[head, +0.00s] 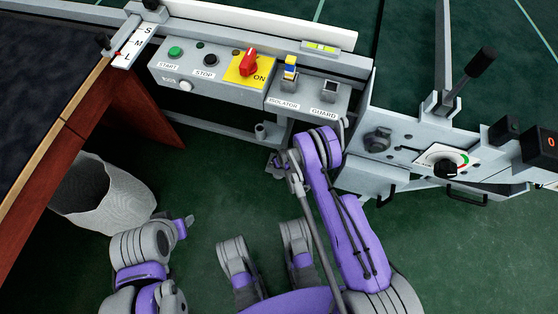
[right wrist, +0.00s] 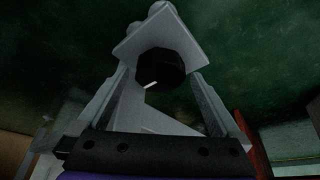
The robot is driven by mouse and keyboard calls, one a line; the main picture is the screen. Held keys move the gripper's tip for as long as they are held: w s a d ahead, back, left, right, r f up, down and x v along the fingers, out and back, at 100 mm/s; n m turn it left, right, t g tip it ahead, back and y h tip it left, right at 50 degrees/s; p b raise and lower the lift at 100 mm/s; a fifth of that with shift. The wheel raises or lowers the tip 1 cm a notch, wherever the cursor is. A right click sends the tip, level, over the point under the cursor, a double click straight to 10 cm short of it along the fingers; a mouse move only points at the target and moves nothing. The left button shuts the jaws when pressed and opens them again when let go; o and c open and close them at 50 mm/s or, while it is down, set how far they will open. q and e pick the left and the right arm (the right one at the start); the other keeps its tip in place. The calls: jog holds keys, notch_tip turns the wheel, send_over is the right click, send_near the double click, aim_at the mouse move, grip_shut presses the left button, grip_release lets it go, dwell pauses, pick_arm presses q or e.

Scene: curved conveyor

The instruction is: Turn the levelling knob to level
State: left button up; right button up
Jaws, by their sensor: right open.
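In the right wrist view a black round knob (right wrist: 162,68) with a white pointer mark sits on a grey plate (right wrist: 148,35). My right gripper (right wrist: 160,84) is open, with one finger on each side of the knob. Whether the fingers touch it I cannot tell. In the head view my right gripper (head: 277,164) is low in front of the panel, partly behind my own arm, and the knob is not clearly visible there. A yellow-green level vial (head: 321,47) lies on the rail above; its bubble is too small to read. My left gripper (head: 184,226) is near the bin, its jaws unclear.
A control panel (head: 205,76) carries start and stop buttons and a red switch (head: 249,62). A grey bin (head: 107,200) stands at the left beside the conveyor (head: 45,65). At the right are a black dial knob (head: 445,170) and a lever (head: 480,62). Green floor is open at lower right.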

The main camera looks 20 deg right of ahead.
jog(key=p+v, duration=0.2)
jog(key=v, duration=0.9)
jog(key=shift+p, duration=0.4)
jog(key=shift+w, duration=0.1)
